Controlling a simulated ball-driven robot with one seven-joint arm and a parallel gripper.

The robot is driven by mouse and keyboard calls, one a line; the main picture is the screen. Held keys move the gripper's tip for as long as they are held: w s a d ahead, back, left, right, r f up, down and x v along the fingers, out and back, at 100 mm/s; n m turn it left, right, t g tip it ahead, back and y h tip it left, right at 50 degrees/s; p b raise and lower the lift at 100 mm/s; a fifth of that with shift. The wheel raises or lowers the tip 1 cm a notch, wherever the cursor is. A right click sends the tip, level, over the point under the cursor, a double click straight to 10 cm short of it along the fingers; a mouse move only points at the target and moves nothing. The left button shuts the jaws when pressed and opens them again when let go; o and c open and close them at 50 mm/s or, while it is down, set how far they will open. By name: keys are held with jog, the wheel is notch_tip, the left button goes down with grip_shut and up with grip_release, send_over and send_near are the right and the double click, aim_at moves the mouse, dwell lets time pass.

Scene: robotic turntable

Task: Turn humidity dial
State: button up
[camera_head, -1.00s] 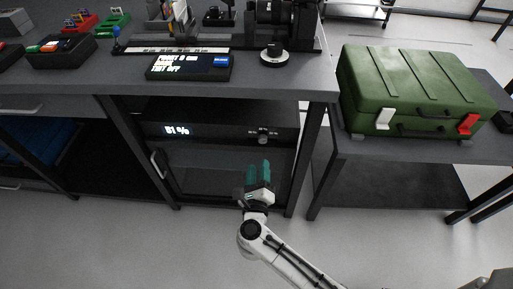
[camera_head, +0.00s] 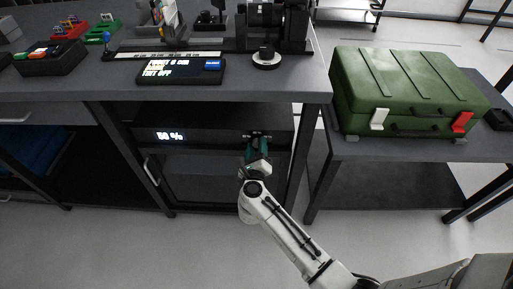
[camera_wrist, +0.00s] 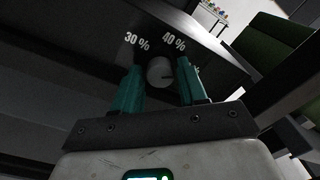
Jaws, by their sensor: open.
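The humidity dial (camera_wrist: 159,71) is a round grey knob on the dark front panel of the cabinet under the table. In the wrist view it sits between the two teal fingers of my gripper (camera_wrist: 157,88), below printed "30 %" and "40 %" marks. The fingers are open on either side of it; whether they touch it I cannot tell. In the head view my gripper (camera_head: 257,143) is at the panel and hides the dial. The lit display (camera_head: 170,136) at the panel's left shows a percentage that looks like 50 %.
The cabinet's glass-like door (camera_head: 205,180) with a handle at its left is below the panel. The tabletop (camera_head: 75,88) overhangs above, with a small black display box (camera_head: 182,73) and a knob (camera_head: 266,57). A green case (camera_head: 410,90) stands on a table to the right.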

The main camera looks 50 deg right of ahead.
jog(key=c, duration=0.8)
jog(key=shift+o, duration=0.2)
jog(key=shift+r+n+p, duration=0.1)
jog(key=shift+n+p, duration=0.2)
jog(key=shift+r+n+p, duration=0.1)
jog(key=shift+n+p, duration=0.7)
jog(key=shift+p, duration=0.1)
jog(key=n+p, duration=0.2)
jog(key=n, duration=0.1)
jog(key=shift+n+p, duration=0.3)
jog(key=shift+p, duration=0.1)
jog(key=n+p, duration=0.3)
jog(key=n, duration=0.3)
jog(key=shift+f, duration=0.2)
jog(key=shift+n, duration=0.3)
